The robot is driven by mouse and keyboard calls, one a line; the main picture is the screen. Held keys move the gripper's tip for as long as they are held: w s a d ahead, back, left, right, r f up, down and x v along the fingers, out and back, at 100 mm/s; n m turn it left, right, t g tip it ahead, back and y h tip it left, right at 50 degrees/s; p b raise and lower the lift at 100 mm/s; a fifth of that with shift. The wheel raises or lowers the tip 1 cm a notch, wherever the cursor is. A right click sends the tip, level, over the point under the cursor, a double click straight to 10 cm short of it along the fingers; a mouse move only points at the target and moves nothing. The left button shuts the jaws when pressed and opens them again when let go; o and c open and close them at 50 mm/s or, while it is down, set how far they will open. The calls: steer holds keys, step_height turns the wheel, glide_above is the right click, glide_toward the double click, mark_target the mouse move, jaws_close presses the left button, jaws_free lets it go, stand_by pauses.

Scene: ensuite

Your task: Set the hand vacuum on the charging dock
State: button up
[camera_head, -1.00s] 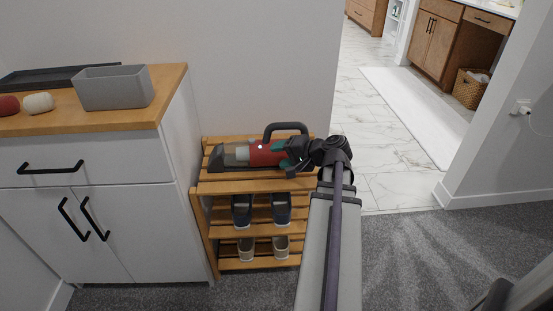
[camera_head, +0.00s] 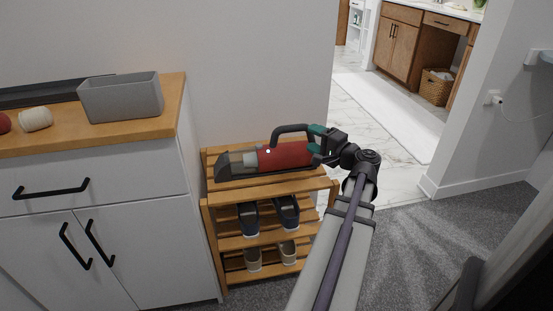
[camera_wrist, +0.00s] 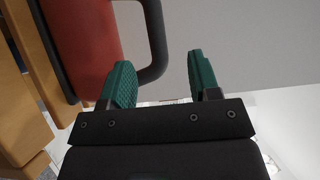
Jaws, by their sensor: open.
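The hand vacuum (camera_head: 285,156) has a red body, a clear-grey nose pointing left and a dark loop handle on top. It lies on the top shelf of a wooden shoe rack (camera_head: 328,186). In the wrist view its red body (camera_wrist: 82,45) and dark handle (camera_wrist: 157,40) show close up. My gripper (camera_head: 315,139) is at the vacuum's right end, by the rear of the handle. Its green fingers are spread, and in the wrist view the handle shows between and beyond the fingertips (camera_wrist: 160,68). I cannot tell whether they touch it. I cannot make out a charging dock.
A white cabinet (camera_head: 90,175) with a wooden top stands left of the rack, bearing a grey bin (camera_head: 120,97). Shoes (camera_head: 286,211) fill the lower shelves. A wall outlet (camera_head: 495,98) with a cord is at the right. Carpet (camera_head: 405,240) and the doorway floor are clear.

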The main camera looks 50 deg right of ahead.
mark_target(293, 131)
steer(key=w, duration=0.4)
steer(key=shift+w+d, duration=0.1)
steer(key=shift+d, duration=0.2)
steer(key=w, duration=0.5)
steer(key=shift+w+d+f+b, duration=0.15)
steer(key=shift+f+b, duration=0.15)
jaws_close()
stand_by(0.6)
